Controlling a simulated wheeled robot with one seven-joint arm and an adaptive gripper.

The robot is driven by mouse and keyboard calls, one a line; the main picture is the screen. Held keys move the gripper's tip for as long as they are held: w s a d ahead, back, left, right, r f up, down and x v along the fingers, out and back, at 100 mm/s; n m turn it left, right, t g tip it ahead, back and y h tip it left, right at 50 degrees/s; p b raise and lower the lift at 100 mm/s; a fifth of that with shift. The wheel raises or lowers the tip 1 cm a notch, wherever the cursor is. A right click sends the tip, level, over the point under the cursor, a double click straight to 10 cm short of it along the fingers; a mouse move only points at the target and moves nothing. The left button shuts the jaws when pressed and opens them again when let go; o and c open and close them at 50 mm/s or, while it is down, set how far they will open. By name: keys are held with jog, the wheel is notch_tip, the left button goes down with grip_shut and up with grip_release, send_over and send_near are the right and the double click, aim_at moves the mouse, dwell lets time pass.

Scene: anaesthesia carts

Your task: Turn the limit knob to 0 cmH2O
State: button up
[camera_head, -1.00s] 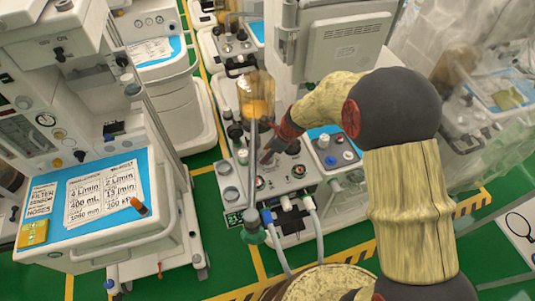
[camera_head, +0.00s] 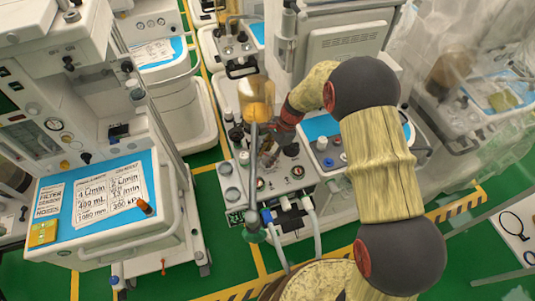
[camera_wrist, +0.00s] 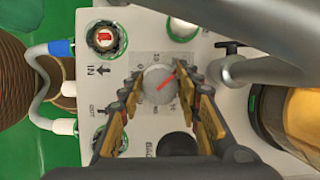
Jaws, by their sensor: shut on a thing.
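The limit knob (camera_wrist: 158,83) is a round grey knob with a red pointer line, on the pale panel of the middle anaesthesia cart. In the wrist view the red line slants toward the upper right. A printed scale shows around the knob, too small and partly covered to read surely. My gripper (camera_wrist: 159,92) has its two yellow-and-black fingers on either side of the knob, closed on it. In the head view my gripper (camera_head: 270,149) is low over the cart's panel, and the knob cannot be made out there.
An amber-topped cylinder on a metal post (camera_head: 256,97) rises close beside my gripper. Grey hoses (camera_head: 316,228) hang at the panel's front. A black knob (camera_wrist: 178,144) marked BAG sits below the limit knob. Another cart (camera_head: 105,210) stands left across a green aisle.

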jog(key=n+g+p, duration=0.1)
jog(key=n, duration=0.2)
jog(key=shift+n+h, duration=0.4)
jog(key=shift+n+g+h+p, duration=0.4)
jog(key=shift+n+g+p, duration=0.2)
jog(key=shift+n, duration=1)
jog(key=o, duration=1.2)
jog(key=shift+c, duration=0.2)
